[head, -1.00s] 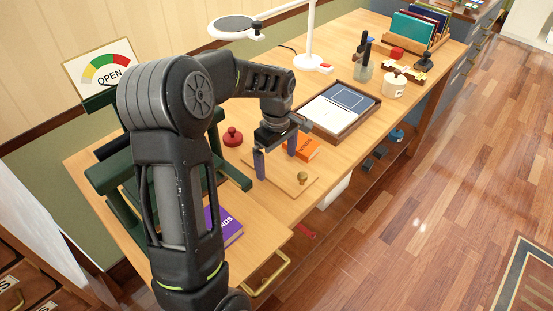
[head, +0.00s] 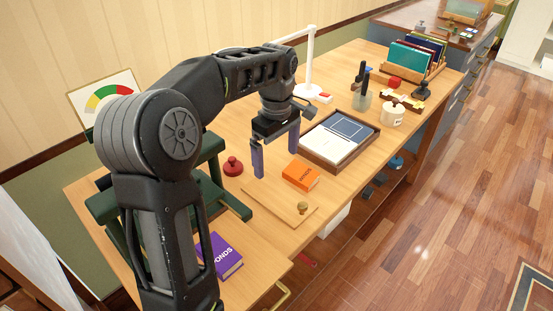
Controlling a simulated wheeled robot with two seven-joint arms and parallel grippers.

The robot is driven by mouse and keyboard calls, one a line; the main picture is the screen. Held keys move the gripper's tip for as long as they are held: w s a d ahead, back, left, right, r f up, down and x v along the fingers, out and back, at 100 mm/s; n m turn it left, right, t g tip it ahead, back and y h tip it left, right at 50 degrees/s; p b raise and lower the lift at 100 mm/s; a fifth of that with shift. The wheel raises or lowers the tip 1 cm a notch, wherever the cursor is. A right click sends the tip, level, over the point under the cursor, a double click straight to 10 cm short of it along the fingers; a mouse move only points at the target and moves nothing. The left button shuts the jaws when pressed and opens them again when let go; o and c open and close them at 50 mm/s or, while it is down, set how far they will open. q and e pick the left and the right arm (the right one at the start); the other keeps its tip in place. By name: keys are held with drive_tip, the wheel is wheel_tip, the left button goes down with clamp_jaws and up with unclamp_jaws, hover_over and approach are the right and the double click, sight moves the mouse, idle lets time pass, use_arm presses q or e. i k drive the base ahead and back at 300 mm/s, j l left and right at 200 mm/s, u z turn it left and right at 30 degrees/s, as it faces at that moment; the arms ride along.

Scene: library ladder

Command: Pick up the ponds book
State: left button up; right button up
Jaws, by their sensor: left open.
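The ponds book is the purple book (head: 226,254) with white letters on its cover, lying flat on the near left end of the wooden desk. My arm partly covers its left side. My left gripper (head: 277,156) is open and empty, with its two fingers pointing down above the desk. It is beyond the purple book, up and to the right of it in the head view, and apart from it. An orange book (head: 301,175) lies on the desk just right of the gripper. My right gripper is not in view.
A wooden board with a brass knob (head: 303,208) lies between the two books. A red knobbed object (head: 233,166) and a dark green stand (head: 212,150) are to the left. A tray with papers (head: 341,139) and a white lamp (head: 309,62) stand farther back.

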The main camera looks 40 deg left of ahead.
sight(227, 260)
drive_tip(key=k+l, duration=0.75)
drive_tip(key=l, duration=0.2)
